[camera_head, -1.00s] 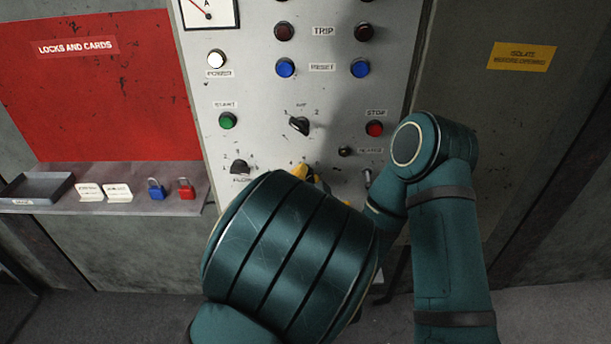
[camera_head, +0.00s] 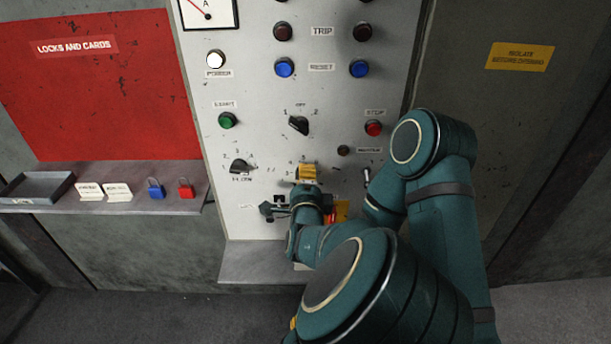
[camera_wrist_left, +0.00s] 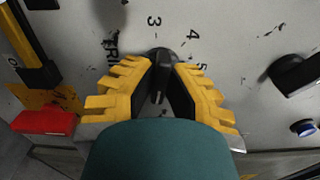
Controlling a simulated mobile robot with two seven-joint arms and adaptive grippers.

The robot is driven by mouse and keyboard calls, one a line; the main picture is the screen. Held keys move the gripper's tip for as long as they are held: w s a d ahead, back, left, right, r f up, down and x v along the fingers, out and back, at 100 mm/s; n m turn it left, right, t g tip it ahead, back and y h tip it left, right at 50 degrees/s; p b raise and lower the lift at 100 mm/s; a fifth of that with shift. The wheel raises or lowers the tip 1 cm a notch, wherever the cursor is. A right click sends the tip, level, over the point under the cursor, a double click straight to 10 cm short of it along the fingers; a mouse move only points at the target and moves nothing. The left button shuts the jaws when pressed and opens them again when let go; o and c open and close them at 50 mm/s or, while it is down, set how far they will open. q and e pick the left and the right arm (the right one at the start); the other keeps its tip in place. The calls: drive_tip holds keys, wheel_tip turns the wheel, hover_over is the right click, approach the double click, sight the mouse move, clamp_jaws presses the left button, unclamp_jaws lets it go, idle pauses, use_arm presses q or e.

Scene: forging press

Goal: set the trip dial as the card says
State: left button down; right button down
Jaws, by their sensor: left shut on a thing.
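My left gripper (camera_head: 308,172) has its yellow fingers at the lower middle of the grey panel. In the left wrist view, the fingers (camera_wrist_left: 162,76) are closed around the black knob of the trip dial (camera_wrist_left: 160,60). The numbers 3, 4 and 5 show on the panel around the knob, with a partly hidden label beside it. I cannot tell which number the knob points at. In the head view, the gripper hides most of the dial. Two white cards (camera_head: 89,191) (camera_head: 118,192) stand on the shelf; their print is too small to read. My right gripper is not in view.
A three-position selector (camera_head: 299,124) sits above the dial and another black knob (camera_head: 240,166) to its left. A red stop button (camera_head: 374,128) is at the right. The left shelf (camera_head: 140,203) holds a grey tray (camera_head: 36,188), a blue padlock (camera_head: 155,190) and a red one (camera_head: 186,188).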

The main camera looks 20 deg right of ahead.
use_arm(q)
drive_tip(key=shift+m, duration=0.4)
drive_tip(key=c, duration=1)
unclamp_jaws()
drive_tip(key=shift+v, duration=3.75)
